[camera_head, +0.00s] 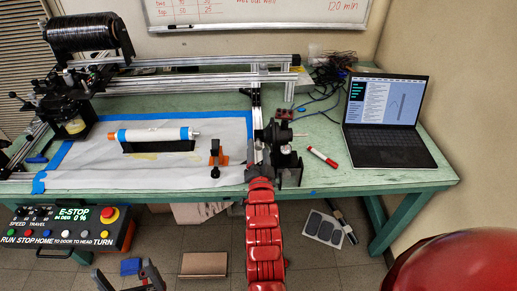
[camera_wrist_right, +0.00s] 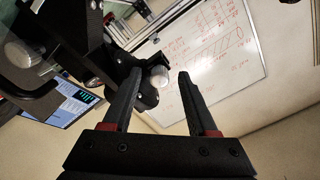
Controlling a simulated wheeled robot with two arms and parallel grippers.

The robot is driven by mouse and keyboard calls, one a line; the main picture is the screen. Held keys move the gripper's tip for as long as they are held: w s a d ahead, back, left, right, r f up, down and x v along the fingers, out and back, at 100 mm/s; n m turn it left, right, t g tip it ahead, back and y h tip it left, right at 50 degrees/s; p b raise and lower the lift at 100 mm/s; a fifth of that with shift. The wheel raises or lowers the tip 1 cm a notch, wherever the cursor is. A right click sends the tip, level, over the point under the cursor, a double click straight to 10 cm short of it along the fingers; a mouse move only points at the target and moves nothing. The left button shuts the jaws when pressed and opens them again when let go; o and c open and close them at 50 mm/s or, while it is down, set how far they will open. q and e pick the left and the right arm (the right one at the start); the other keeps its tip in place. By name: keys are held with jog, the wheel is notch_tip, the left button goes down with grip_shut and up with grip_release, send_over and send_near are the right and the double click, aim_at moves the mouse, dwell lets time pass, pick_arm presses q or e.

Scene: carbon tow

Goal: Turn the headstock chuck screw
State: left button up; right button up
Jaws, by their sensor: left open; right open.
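The black headstock (camera_head: 282,158) stands at the right end of the mat, by the rail's near end. In the right wrist view, its dark body (camera_wrist_right: 85,40) fills the upper left. A pale, round screw head (camera_wrist_right: 158,76) shows there between my fingertips. My right gripper (camera_wrist_right: 160,75) is open, one finger on each side of the screw head, with gaps visible. In the head view, my red right arm reaches up to the headstock and its dark gripper (camera_head: 257,160) blends with it. My left gripper (camera_head: 130,279) is open and empty at the bottom edge, below the bench.
A white mandrel (camera_head: 152,135) with blue ends rests on a black cradle left of the headstock. An orange-and-black stand (camera_head: 217,157) is between them. A red marker (camera_head: 322,157) and laptop (camera_head: 388,122) lie to the right. A control box (camera_head: 65,229) hangs at the front left.

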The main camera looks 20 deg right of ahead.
jog(key=shift+w+d, duration=0.1)
jog(key=shift+w, duration=0.15)
grip_shut()
jog(key=shift+f, duration=0.1)
dwell(0.3)
